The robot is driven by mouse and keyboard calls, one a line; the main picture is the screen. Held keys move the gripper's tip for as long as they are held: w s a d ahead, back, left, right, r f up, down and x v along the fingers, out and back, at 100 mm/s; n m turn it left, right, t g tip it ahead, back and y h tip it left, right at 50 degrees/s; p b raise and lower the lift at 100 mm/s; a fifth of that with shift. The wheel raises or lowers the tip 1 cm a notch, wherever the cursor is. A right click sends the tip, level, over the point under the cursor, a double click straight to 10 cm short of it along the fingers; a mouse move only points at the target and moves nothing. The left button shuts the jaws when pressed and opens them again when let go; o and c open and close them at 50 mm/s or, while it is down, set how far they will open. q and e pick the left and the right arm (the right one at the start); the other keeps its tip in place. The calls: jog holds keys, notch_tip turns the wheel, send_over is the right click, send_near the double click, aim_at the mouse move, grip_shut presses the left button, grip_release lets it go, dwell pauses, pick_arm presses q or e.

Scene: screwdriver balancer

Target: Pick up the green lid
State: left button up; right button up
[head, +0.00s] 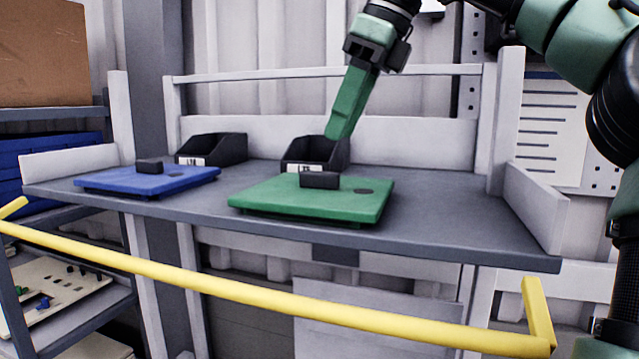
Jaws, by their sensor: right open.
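The green lid (285,202) is a flat square plate lying on the grey shelf, right of its middle. A black block-shaped handle (319,180) stands on top of it, with a dark round mark to the handle's right. My left gripper is not in view.
A blue lid (150,180) with a black handle lies to the left. Two black bins, left (212,149) and right (300,152), stand behind. A yellow rail (250,295) runs along the front. The shelf (450,215) is clear on the right, ending at an upright side panel (535,205).

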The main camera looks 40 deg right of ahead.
aim_at(320, 172)
jog(key=shift+w+a+f, duration=0.1)
jog(key=shift+a+f, duration=0.2)
jog(key=shift+f, duration=0.2)
jog(key=shift+a+f, duration=0.25)
jog(key=shift+f, duration=0.25)
jog(key=shift+w+a+f, duration=0.1)
jog(key=shift+w+f, duration=0.05)
jog(key=shift+f, duration=0.15)
jog(key=w+f, duration=0.1)
jog(key=w+f+p, duration=0.1)
jog(key=f, duration=0.1)
jog(key=shift+f, duration=0.2)
jog(key=shift+w+f, duration=0.2)
jog(key=shift+f, duration=0.2)
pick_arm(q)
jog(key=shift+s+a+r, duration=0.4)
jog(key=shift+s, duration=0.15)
pick_arm(e)
jog(key=shift+s+a+r, duration=0.1)
grip_shut()
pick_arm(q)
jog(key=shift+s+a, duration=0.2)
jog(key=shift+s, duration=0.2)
